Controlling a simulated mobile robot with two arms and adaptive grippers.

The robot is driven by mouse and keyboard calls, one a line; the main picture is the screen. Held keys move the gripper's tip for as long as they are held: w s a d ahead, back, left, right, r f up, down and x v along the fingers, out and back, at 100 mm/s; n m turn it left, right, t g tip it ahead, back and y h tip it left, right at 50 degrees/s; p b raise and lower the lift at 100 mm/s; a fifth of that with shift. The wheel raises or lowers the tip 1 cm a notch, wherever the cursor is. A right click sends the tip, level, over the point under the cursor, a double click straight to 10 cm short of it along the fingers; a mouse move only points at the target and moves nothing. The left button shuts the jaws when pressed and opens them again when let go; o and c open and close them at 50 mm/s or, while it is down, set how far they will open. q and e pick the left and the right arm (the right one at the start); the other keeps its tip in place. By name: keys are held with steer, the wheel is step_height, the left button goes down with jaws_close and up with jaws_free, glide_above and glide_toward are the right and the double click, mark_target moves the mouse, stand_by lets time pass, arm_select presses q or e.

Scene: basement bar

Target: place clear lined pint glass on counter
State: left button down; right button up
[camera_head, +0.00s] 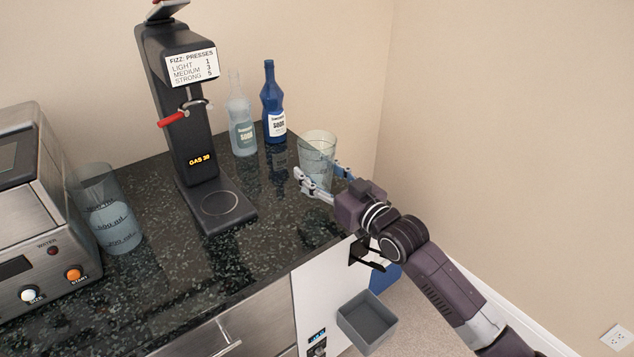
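A clear glass (317,148) with faint markings is upright at the right end of the dark counter (270,235), near the wall. My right gripper (318,168) is level with its lower part, one finger on each side. The fingers look close to the glass, but whether they press on it is unclear. Whether its base touches the counter is also hard to tell. Another tall clear glass (112,222), with lines and "ml" markings, stands at the left beside a metal machine. My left gripper is not in view.
A black fizz machine (185,120) with a red lever stands mid-counter. A clear bottle (240,125) and a blue bottle (273,105) stand behind, near the glass. Bare counter lies in front. A grey bin (367,322) sits below the counter's right end. A metal machine (40,215) is left.

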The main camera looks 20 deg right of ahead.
steer(key=shift+f, duration=1.6)
steer(key=shift+f, duration=0.1)
steer(key=o, duration=1.5)
steer(key=shift+f, duration=0.1)
steer(key=shift+s, duration=0.1)
steer(key=b+v, duration=0.1)
steer(key=v, duration=0.9)
steer(key=shift+s, duration=0.1)
steer(key=shift+v, duration=0.85)
